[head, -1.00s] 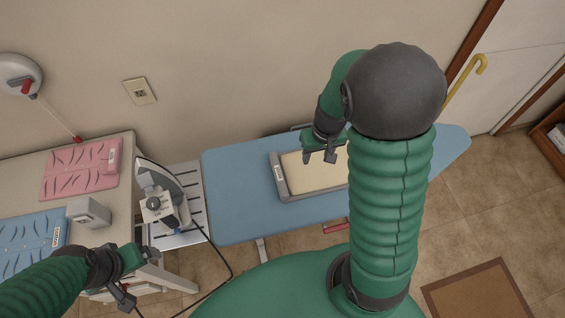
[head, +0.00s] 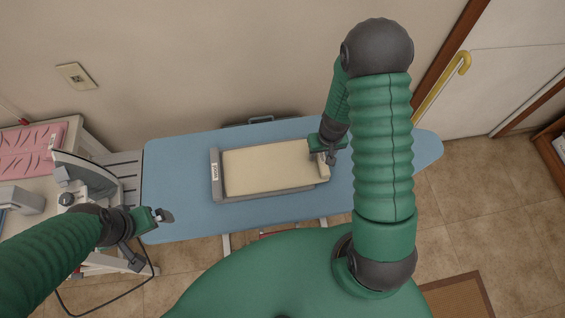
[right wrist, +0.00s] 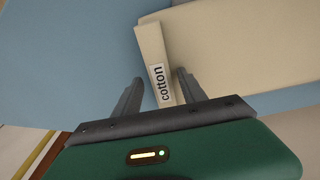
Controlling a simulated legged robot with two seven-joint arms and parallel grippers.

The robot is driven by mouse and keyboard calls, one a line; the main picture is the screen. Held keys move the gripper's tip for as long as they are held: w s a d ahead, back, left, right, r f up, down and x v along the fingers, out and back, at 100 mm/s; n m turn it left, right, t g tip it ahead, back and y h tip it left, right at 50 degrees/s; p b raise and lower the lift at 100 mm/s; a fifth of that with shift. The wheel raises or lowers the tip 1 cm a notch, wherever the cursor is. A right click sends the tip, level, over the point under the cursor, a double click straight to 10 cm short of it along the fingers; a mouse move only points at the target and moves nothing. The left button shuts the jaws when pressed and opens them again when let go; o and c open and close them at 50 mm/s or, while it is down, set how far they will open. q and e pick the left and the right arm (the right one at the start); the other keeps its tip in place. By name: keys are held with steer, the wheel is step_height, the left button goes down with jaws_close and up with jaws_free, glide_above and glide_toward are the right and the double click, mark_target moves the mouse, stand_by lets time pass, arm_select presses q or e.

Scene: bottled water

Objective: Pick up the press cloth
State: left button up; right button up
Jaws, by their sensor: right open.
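A cream cloth (head: 265,168), which looks like the press cloth, lies flat in a grey tray (head: 268,193) on the blue ironing board. My right gripper (head: 325,158) is at the right end of the tray. In the right wrist view its open fingers (right wrist: 158,90) stand on either side of a cream strip labelled "cotton" (right wrist: 152,50), not closed on it. Whether they touch the strip I cannot tell. The main cream cloth spreads to the right there (right wrist: 240,50). My left gripper (head: 150,238) is open and empty, near the board's left end.
The blue ironing board (head: 175,205) has bare surface left of the tray. A side table holds a pink folded item (head: 30,150). The wall is close behind the board.

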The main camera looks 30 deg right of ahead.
steer(key=shift+r, duration=0.1)
steer(key=shift+c, duration=0.9)
steer(key=shift+a, duration=0.1)
jaws_close()
steer(key=shift+r, duration=0.1)
